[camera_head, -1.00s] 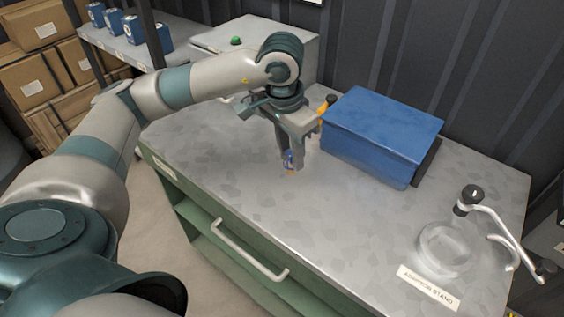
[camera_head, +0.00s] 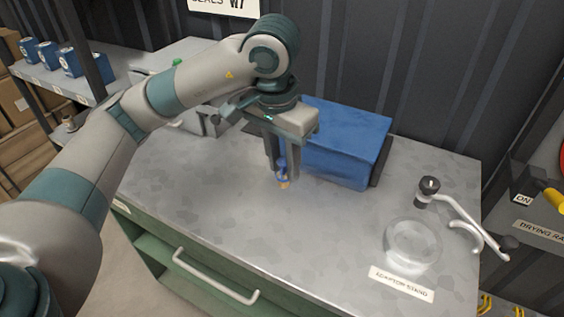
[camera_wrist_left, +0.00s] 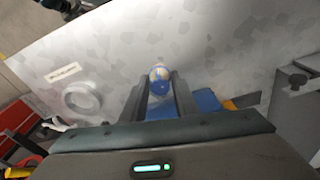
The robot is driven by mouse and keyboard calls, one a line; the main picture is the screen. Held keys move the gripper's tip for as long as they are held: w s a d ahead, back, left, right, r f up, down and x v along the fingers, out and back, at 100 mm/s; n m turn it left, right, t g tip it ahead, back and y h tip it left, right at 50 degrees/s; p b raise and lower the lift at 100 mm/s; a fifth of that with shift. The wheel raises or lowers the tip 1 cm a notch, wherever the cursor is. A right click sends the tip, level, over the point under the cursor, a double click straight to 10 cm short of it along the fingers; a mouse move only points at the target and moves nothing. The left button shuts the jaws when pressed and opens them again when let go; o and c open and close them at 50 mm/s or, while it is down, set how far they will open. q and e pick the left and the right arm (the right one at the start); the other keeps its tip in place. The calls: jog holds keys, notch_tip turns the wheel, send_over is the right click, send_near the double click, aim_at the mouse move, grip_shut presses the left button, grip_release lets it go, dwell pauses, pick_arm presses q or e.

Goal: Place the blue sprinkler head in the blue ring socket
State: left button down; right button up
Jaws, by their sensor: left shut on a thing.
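In the left wrist view the sprinkler head (camera_wrist_left: 159,76) sits between the two fingertips of the gripper (camera_wrist_left: 160,85). I cannot make out a blue ring socket in these views. My right gripper is not in view.
A blue box (camera_head: 346,146) stands at the back of the grey bench (camera_head: 230,215). At the right are a clear round stand (camera_head: 412,243), a label reading "ADAPTOR STAND" (camera_head: 401,284) and a bent pipe arm (camera_head: 462,213). The bench's front middle is clear. Blue units (camera_head: 68,60) sit on a shelf at left.

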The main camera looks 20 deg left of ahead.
aim_at(281, 182)
pick_arm(q)
jog(key=shift+w+a+f+n, duration=0.15)
jog(key=shift+f+n, duration=0.4)
jog(key=shift+f, duration=0.5)
jog(key=shift+s+a+f+n, duration=0.15)
jog(key=shift+f+n, duration=0.35)
jog(key=shift+f, duration=0.5)
jog(key=shift+w+a+f+n, duration=0.1)
jog(key=shift+a+f+n, duration=0.1)
jog(key=shift+f+n, duration=0.6)
jog(key=shift+f+m, duration=0.25)
dwell(0.6)
jog(key=shift+d+r, duration=0.1)
dwell(1.6)
